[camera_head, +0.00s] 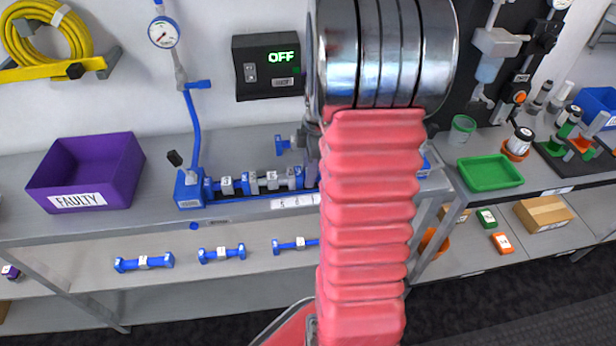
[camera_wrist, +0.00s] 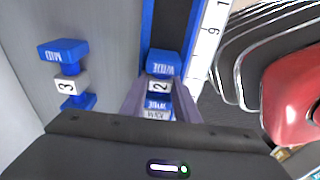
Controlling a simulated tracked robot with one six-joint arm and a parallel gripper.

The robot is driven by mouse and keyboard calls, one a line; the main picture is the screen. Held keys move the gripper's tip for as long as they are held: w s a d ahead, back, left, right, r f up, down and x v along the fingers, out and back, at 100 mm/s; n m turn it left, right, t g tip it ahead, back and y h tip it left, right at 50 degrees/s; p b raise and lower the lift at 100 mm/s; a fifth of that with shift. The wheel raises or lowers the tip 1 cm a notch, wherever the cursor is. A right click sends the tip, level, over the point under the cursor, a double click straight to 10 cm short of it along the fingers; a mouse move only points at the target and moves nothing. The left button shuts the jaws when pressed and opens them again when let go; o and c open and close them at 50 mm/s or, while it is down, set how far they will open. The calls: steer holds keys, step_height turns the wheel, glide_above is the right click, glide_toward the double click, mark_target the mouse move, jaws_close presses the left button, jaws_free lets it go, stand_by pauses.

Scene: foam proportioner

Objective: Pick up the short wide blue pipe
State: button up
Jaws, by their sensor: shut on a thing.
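In the wrist view, my gripper (camera_wrist: 162,100) has its two grey-purple fingers shut on a blue pipe (camera_wrist: 163,63). The pipe's ends are marked WIDE, and a white band with a 2 is around its middle. The fingers hold it from both sides, over a blue strip. I cannot tell whether it touches the surface below. In the head view, my red-sleeved arm hides the held pipe and most of the gripper.
A blue MID pipe with a white 3 (camera_wrist: 68,85) is left of the gripper. A numbered white scale (camera_wrist: 208,45) runs along the right. A purple FAULTY bin (camera_head: 88,172) stands on the bench left. Several blue pipes (camera_head: 222,254) lie on the lower shelf. The control box (camera_head: 268,66) reads OFF.

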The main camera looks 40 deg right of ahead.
steer(key=shift+c, duration=0.7)
steer(key=shift+s+d+r, duration=0.2)
steer(key=shift+d+r, duration=0.15)
steer(key=shift+r, duration=0.1)
steer(key=s+d+r, duration=0.7)
steer(key=d, duration=0.4)
steer(key=shift+s, duration=0.3)
steer(key=shift+w+a+r, duration=0.1)
